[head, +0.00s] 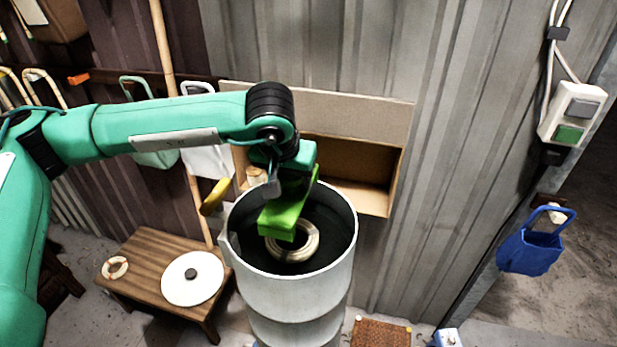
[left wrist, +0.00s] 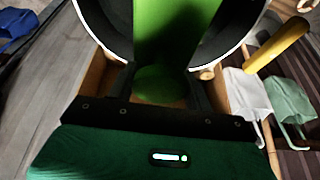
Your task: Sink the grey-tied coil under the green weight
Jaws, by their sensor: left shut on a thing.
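The green weight (head: 283,219) is a bright green block. My left gripper (head: 288,187) is shut on it and holds it at the mouth of the grey metal drum (head: 298,290). In the left wrist view the weight (left wrist: 177,35) fills the space between the fingers (left wrist: 160,88). A pale coil (head: 306,248) lies inside the drum, below the weight, which hides part of it. I cannot tell the colour of its tie, nor whether the weight touches it. Another pale coil (head: 115,268) lies on the wooden bench. My right gripper is out of view.
A white lid (head: 180,289) with a dark knob lies on the wooden bench (head: 150,252) left of the drum. An open cardboard box (head: 365,197) stands behind the drum. A blue bag (head: 532,251) hangs at the right. A brown mat (head: 380,334) lies in front.

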